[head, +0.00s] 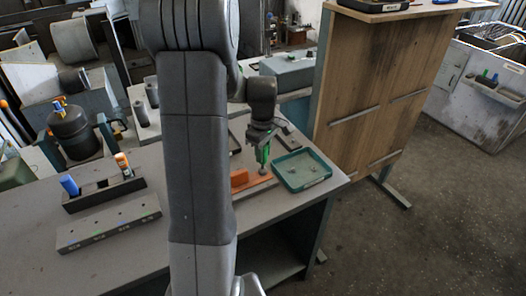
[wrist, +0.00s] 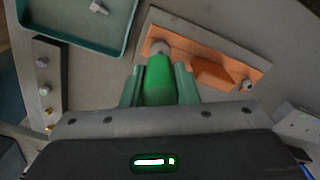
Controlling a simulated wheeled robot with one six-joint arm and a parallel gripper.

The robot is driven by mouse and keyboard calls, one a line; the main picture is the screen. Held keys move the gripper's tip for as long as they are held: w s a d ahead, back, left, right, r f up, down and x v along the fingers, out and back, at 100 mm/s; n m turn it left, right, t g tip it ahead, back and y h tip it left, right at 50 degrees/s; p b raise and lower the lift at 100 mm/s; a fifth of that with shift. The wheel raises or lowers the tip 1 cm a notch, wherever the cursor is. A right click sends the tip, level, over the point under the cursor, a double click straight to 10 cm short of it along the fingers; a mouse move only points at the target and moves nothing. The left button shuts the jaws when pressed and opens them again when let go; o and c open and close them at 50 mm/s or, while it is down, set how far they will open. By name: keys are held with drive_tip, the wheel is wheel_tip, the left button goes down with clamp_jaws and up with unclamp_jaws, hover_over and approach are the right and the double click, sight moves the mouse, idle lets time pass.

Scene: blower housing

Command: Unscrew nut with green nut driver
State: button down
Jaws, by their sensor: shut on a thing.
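My gripper (wrist: 160,88) is shut on the green nut driver (wrist: 159,80), which stands between its fingers and points down. In the head view, the gripper (head: 262,134) holds the driver (head: 263,154) upright over the orange housing part (head: 239,178). In the wrist view, the driver's tip meets a round grey end (wrist: 160,47) at the left of the orange part (wrist: 205,55). The nut there is hidden or too small to make out. A second nut (wrist: 247,86) shows at the right end of the orange part.
A teal tray (head: 326,175) with small metal pieces stands right of the orange part. A black rack (head: 103,193) holds blue-handled (head: 69,185) and orange-handled (head: 122,161) drivers at left. A grey block (head: 110,222) lies in front of it. A dark strip (wrist: 46,75) holds several fasteners.

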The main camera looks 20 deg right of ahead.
drive_tip(key=shift+n, duration=0.4)
drive_tip(key=c, duration=1.7)
unclamp_jaws()
clamp_jaws()
drive_tip(key=shift+r+p, duration=2.65)
drive_tip(key=shift+r, duration=1.4)
